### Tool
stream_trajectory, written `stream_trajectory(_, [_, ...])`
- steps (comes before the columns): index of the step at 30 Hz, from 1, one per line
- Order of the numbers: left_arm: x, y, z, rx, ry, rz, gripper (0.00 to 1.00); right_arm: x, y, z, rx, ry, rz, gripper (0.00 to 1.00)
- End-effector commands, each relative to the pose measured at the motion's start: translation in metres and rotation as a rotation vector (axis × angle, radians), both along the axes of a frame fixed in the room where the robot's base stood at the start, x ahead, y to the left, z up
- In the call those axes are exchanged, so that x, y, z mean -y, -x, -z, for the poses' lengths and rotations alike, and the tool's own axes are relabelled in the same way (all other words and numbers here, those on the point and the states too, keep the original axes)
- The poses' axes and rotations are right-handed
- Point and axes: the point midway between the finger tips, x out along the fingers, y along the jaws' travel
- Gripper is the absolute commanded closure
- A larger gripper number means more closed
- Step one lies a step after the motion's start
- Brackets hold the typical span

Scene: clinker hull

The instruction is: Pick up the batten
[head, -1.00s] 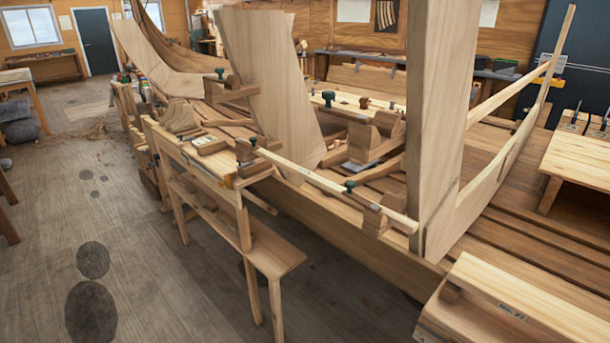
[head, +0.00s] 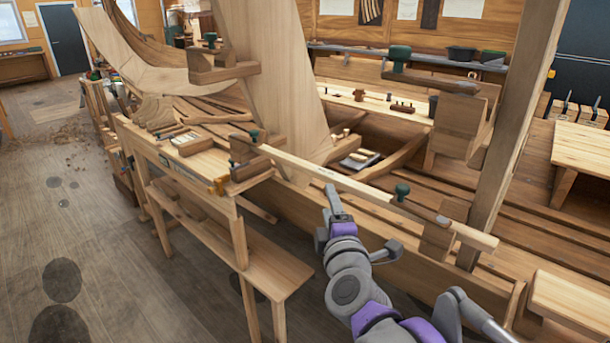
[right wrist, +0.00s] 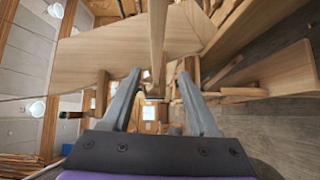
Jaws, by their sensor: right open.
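The batten (head: 330,178) is a long, pale, thin wooden strip. In the head view it slopes down to the right along the near side of the hull. Wooden clamps with green knobs, a left one (head: 243,147) and a right one (head: 415,209), sit at it near its two ends. My right gripper (head: 333,192) is just below and in front of the batten's middle, open and empty. In the right wrist view, the open fingers (right wrist: 160,76) stand either side of a pale strip (right wrist: 157,35) that looks like the batten. I cannot tell whether they touch it. My left gripper is out of view.
A narrow bench (head: 222,247) stands left of my right arm, with a tool ledge above it. An upright post (head: 512,140) rises close to the batten's right end. Another green-knobbed clamp (head: 432,82) is higher up.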

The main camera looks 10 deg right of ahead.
Motion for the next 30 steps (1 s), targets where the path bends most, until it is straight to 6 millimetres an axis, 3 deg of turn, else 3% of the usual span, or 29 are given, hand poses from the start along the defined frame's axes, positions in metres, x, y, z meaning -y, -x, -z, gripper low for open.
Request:
stream_trajectory(5, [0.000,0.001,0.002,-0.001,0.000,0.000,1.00,0.006,-0.011,-0.004,0.009,0.056,0.034,0.40])
stream_trajectory(12, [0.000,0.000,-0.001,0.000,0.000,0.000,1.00,0.011,-0.046,-0.004,0.009,0.055,0.033,0.40])
stream_trajectory(20, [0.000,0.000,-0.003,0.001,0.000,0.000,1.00,0.013,-0.065,-0.004,0.009,0.054,0.032,0.40])
stream_trajectory(30, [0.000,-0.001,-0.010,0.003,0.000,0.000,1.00,0.021,-0.107,-0.003,0.008,0.054,0.031,0.40])
